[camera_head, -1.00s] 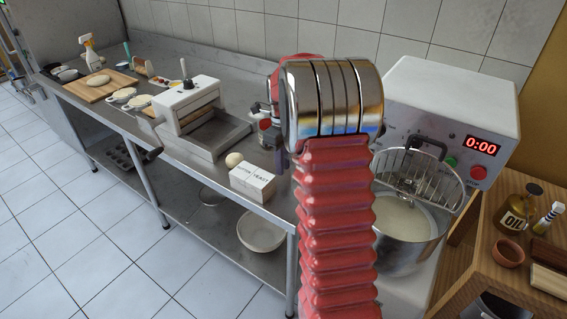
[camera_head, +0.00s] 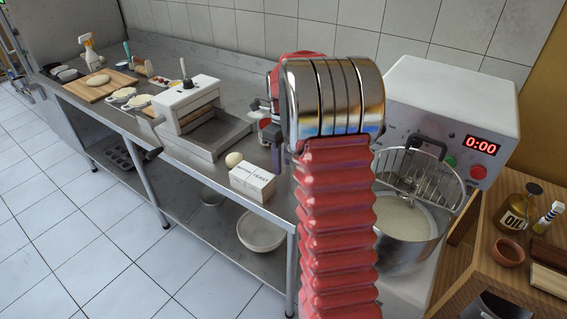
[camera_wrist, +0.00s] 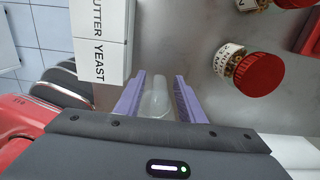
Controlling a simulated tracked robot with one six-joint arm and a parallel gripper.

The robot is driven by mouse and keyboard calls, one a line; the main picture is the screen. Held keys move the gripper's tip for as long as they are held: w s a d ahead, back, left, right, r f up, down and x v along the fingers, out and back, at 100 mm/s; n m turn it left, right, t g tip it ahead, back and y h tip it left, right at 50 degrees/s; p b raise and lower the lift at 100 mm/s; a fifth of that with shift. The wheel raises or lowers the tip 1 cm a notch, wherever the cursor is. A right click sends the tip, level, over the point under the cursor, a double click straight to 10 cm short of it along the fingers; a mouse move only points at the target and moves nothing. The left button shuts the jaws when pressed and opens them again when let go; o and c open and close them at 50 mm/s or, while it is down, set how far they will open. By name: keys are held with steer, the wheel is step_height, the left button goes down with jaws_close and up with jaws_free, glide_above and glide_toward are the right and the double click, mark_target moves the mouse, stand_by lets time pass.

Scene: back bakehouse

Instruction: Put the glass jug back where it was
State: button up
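In the wrist view, my gripper (camera_wrist: 160,98) has its two purple fingers apart, low over the steel counter (camera_wrist: 195,60). A pale, see-through rounded thing, which looks like the glass jug (camera_wrist: 156,98), lies between the fingers. It nearly fills the gap, but I cannot tell whether both fingers touch it. Its lower part is hidden by the gripper body. In the head view only a bit of my gripper (camera_head: 278,152) shows beside my red arm, and I cannot make out the jug there.
A white butter and yeast box (camera_wrist: 102,45) stands close left of the fingers. A red-lidded jar (camera_wrist: 258,75) stands to their right, with another red lid at the top edge. A dough ball (camera_head: 233,159), dough roller (camera_head: 188,100) and mixer (camera_head: 450,110) are nearby.

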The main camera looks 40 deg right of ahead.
step_height(320, 180, up, 11)
steer(key=shift+r, duration=0.15)
stand_by(0.8)
steer(key=shift+a+r, duration=0.15)
steer(key=shift+a, duration=0.15)
steer(key=s+a+r+n+t, duration=0.1)
steer(key=s+a+r+n, duration=0.2)
steer(key=s+a+n, duration=0.35)
steer(key=s+a+r+n+t, duration=0.2)
steer(key=s+a+r+n, duration=0.1)
steer(key=a+n, duration=0.65)
steer(key=s+a+f+n+t, duration=0.1)
steer(key=s+a+f+n, duration=0.1)
steer(key=s+a+n, duration=0.3)
steer(key=s+a+f+n+t, duration=0.1)
steer(key=s+a+f+n, duration=0.1)
steer(key=s+a+n, duration=0.4)
steer(key=s+n, duration=0.3)
steer(key=n, duration=0.2)
steer(key=shift+s+a+f+t, duration=0.15)
steer(key=shift+s+f+t, duration=0.15)
steer(key=shift+s+f, duration=0.1)
steer(key=shift+c, duration=0.6)
